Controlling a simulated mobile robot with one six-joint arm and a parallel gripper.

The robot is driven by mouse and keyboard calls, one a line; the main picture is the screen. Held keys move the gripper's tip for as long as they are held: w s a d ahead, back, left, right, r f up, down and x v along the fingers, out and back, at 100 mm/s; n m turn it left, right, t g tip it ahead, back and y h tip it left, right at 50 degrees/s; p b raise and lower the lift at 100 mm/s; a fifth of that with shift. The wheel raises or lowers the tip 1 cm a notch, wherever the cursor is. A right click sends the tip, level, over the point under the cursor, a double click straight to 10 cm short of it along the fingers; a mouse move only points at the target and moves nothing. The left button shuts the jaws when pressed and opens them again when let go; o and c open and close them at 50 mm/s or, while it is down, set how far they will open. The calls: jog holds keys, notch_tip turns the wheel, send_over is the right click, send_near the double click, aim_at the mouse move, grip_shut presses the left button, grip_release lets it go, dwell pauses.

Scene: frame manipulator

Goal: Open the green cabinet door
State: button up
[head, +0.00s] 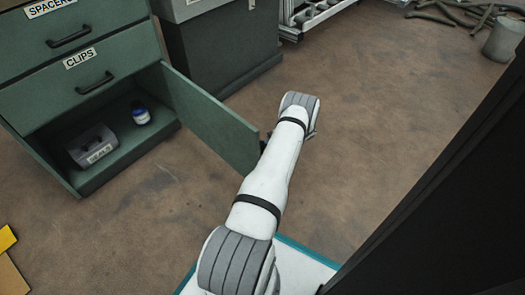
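The green cabinet (20,105) stands at the left, with two labelled drawers above an open lower compartment. Its green door (212,120) is swung far out from the compartment's right side and reaches toward my arm. My white arm crosses the middle of the picture, and its wrist is just right of the door's free edge. My gripper is mostly hidden by the wrist; only small dark parts (266,144) show beside the door's edge. I cannot tell whether it touches the door or whether its fingers are open.
A grey box labelled SEALS (94,146) and a blue-and-white jar (140,114) sit in the compartment. A dark cabinet (225,50) stands behind the door. A large black panel (450,200) fills the right. Brown floor (380,110) is clear between.

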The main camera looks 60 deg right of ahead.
aim_at(263, 141)
jog(key=shift+r, duration=0.3)
notch_tip(263, 141, up, 9)
jog(key=p, duration=0.4)
jog(key=shift+r+p, duration=0.2)
jog(key=shift+p, duration=0.2)
